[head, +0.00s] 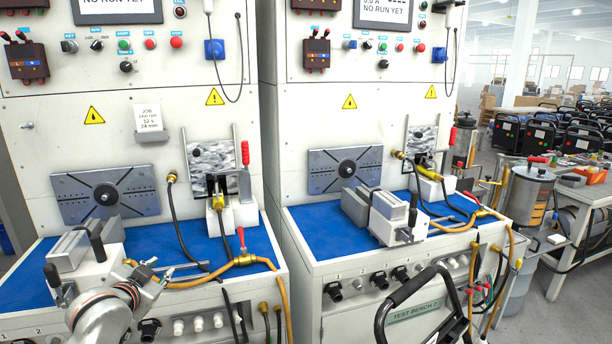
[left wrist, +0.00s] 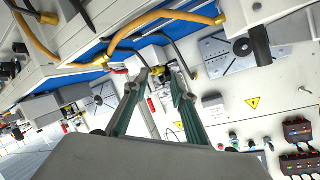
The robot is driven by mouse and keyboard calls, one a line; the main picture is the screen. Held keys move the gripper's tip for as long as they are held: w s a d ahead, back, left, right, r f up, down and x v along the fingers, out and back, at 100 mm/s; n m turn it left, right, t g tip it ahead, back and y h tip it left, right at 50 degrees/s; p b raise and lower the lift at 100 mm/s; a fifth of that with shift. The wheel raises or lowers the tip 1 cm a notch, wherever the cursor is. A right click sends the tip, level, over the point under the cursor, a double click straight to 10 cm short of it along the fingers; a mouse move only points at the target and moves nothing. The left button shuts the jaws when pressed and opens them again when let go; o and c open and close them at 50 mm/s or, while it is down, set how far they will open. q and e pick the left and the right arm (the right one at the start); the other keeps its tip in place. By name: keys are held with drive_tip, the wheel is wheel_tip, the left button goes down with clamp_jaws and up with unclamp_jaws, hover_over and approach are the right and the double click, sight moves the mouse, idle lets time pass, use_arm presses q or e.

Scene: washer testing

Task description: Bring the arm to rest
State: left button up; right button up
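My left arm comes in at the lower left of the head view, and its left gripper (head: 152,272) is in front of the left bench's blue mat (head: 150,246). In the left wrist view the two green-grey fingers of the left gripper (left wrist: 160,78) stand apart with nothing between them. The gripper is open and empty. My right gripper is in neither view.
A grey vise (head: 85,245) stands close to the left gripper. An orange hose (head: 200,281) runs along the left bench's front edge. A second test bench (head: 340,235) stands to the right. A black looped handle (head: 430,285) rises at the bottom.

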use_arm(q)
drive_tip(key=s+d+f+g+h, duration=0.1)
drive_tip(key=s+d+f, duration=0.3)
drive_tip(key=s+f, duration=0.4)
drive_tip(key=s+d+f+h, duration=0.1)
drive_tip(key=s+d+f, duration=0.4)
drive_tip(key=f, duration=0.5)
drive_tip(key=s+d+f+g+h, duration=0.1)
drive_tip(key=s+d+f, duration=0.2)
drive_tip(key=s+f, duration=0.55)
drive_tip(key=s+d+f, duration=0.2)
drive_tip(key=s, duration=0.3)
drive_tip(key=s+d+f+n+g+h, duration=0.1)
drive_tip(key=s+d+f, duration=0.1)
drive_tip(key=s, duration=0.4)
drive_tip(key=shift+s+d+f, duration=0.15)
drive_tip(key=shift+s+f, duration=0.1)
drive_tip(key=shift+f, duration=0.3)
